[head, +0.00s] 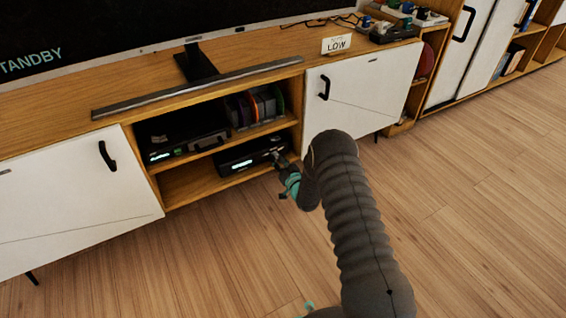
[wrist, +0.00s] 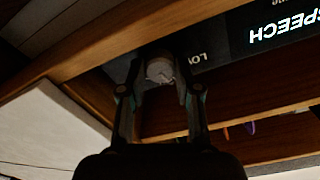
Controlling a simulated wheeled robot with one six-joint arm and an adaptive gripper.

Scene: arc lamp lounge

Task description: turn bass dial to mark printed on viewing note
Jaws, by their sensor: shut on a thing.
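The viewing note (head: 336,44), a small white card reading "LOW", stands on top of the cabinet at the right. A black unit (head: 236,161) with a lit display sits on the lower middle shelf. In the wrist view its round grey dial (wrist: 160,70) is between the fingers of my gripper (wrist: 157,90), which is shut on it. A partly hidden label beginning "LO" (wrist: 194,58) is beside the dial. In the head view my gripper (head: 279,160) reaches the unit's right end and hides the dial there.
Another black device (head: 185,135) is on the shelf above, with colourful upright cases (head: 255,105) beside it. White cabinet doors (head: 360,92) flank the open shelves. A soundbar (head: 200,88) lies along the top under a screen reading "STANDBY". The wooden floor in front is clear.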

